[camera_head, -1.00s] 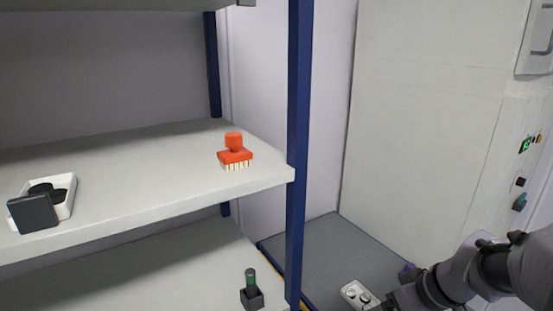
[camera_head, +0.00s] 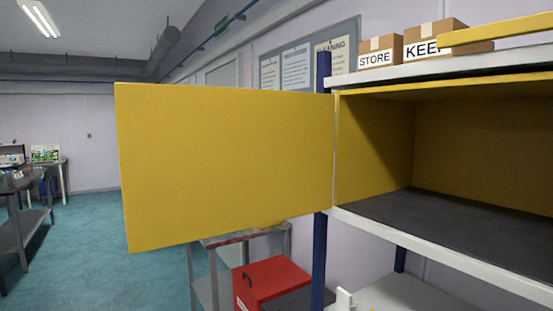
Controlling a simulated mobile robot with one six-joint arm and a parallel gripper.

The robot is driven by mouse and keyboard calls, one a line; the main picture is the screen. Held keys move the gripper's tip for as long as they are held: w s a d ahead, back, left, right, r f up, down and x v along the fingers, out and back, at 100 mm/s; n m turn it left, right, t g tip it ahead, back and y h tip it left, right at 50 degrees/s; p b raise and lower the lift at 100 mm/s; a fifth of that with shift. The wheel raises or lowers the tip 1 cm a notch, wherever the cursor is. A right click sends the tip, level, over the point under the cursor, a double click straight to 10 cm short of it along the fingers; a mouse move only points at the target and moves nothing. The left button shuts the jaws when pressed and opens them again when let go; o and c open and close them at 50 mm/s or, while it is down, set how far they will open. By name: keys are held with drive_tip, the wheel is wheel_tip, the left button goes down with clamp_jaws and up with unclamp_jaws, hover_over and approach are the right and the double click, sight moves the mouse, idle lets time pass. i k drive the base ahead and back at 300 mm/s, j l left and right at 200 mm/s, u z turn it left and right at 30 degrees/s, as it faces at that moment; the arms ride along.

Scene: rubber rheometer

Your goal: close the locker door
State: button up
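The locker door (camera_head: 225,165) is a flat yellow panel. It stands wide open, swung out to the left from the upright beside the locker. The locker (camera_head: 470,140) is a yellow box on the rack at the right, with a dark floor, and the part of its inside in view looks empty. No handle shows on the face of the door turned to me. My gripper is not in view now.
Boxes marked STORE (camera_head: 379,52) and KEEP (camera_head: 428,42) sit on the shelf above the locker. A red box (camera_head: 270,281) sits low behind the door. Grey tables (camera_head: 25,225) stand far left. The teal floor (camera_head: 110,265) between is clear.

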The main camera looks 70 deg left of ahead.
sight(196, 164)
drive_tip(key=k+j+u, duration=0.1)
drive_tip(key=j, duration=0.35)
drive_tip(key=k+j, duration=0.25)
drive_tip(key=j, duration=0.2)
drive_tip(key=k+j+u, duration=0.15)
drive_tip(key=j, duration=0.3)
drive_tip(key=k+j, duration=0.15)
drive_tip(key=j, duration=0.35)
drive_tip(key=k+j+u, duration=0.15)
drive_tip(key=j, duration=0.35)
drive_tip(key=k+j+u, duration=0.1)
drive_tip(key=j, duration=0.35)
drive_tip(key=k+j, duration=0.1)
drive_tip(key=j, duration=0.4)
drive_tip(key=u, duration=0.05)
